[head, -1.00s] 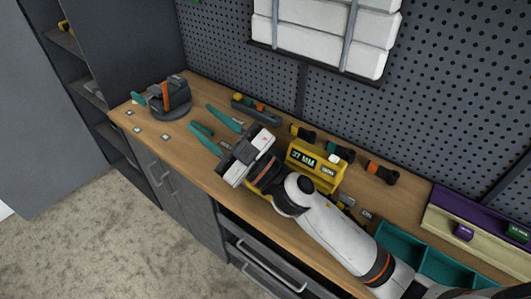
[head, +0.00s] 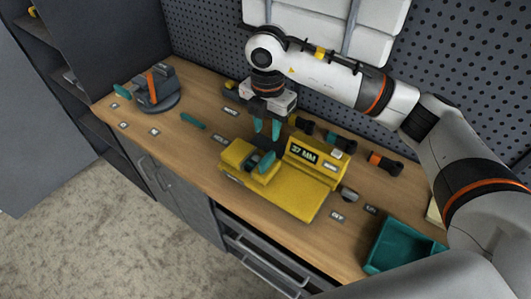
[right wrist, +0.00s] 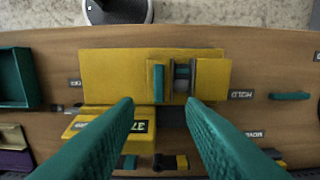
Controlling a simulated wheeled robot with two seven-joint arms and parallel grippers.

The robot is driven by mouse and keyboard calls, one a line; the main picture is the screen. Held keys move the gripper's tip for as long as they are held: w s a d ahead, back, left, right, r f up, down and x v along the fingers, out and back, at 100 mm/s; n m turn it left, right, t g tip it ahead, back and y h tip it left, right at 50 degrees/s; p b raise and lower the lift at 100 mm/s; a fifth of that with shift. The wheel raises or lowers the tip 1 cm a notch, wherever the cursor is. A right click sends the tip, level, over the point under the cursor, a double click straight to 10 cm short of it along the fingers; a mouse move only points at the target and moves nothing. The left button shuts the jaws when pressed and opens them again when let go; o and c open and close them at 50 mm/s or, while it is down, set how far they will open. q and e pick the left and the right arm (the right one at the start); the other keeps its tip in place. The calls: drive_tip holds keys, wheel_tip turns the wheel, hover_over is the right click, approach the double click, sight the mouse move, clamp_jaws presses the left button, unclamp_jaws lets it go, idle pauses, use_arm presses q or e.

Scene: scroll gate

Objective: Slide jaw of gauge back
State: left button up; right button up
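The yellow gauge (head: 300,190) lies on the wooden bench, with a raised display panel (head: 303,152) reading "37 MM". On its left part stand a yellow block (head: 238,153) and a teal-faced jaw (head: 264,163). In the right wrist view the gauge base (right wrist: 112,72) lies below the fingers; a grey cylindrical part (right wrist: 181,80) sits between the teal-faced jaw (right wrist: 158,84) and the yellow block (right wrist: 211,78). My right gripper (head: 267,129) points down behind the jaws, its teal fingers apart and empty. It also shows in the wrist view (right wrist: 162,108). My left gripper is out of view.
A round dark stand (head: 155,95) with an orange part is at the bench's far left. A teal tool (head: 193,120) lies left of the gauge. A teal bin (head: 400,246) is at the right. Black-and-orange handles (head: 385,163) lie near the pegboard (head: 440,60).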

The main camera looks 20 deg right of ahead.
sight(267, 157)
wheel_tip(267, 157, down, 11)
drive_tip(key=p, duration=0.3)
drive_tip(key=shift+s+r, duration=0.1)
drive_tip(key=shift+r, duration=0.05)
drive_tip(key=shift+f, duration=0.6)
clamp_jaws()
